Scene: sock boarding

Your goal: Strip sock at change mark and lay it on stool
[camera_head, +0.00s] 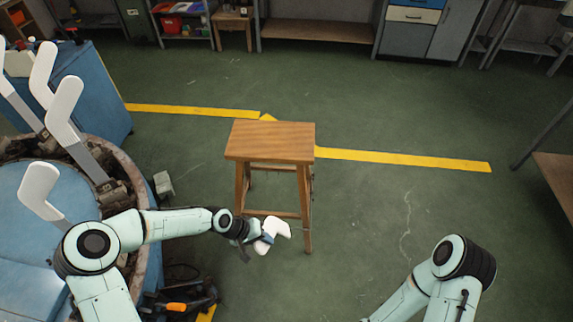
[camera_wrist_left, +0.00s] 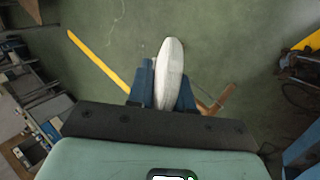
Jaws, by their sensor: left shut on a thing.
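My left gripper (camera_head: 260,239) is shut on a white sock (camera_head: 275,230), which sticks out from the fingers in front of the stool. In the left wrist view the sock (camera_wrist_left: 171,72) stands out pale between the blue fingers. The wooden stool (camera_head: 270,141) stands upright on the green floor, and its seat is bare. The held sock appears by the stool's front legs in the head view; its exact height and gap from them cannot be told. My right arm shows at the bottom right, with its gripper out of the picture.
At left, a round blue-topped machine (camera_head: 30,195) carries several upright grey plates with white foot-shaped tops (camera_head: 64,108). A small grey block (camera_head: 163,184) lies beside it. A yellow floor line (camera_head: 400,159) passes behind the stool. The floor right of the stool is clear.

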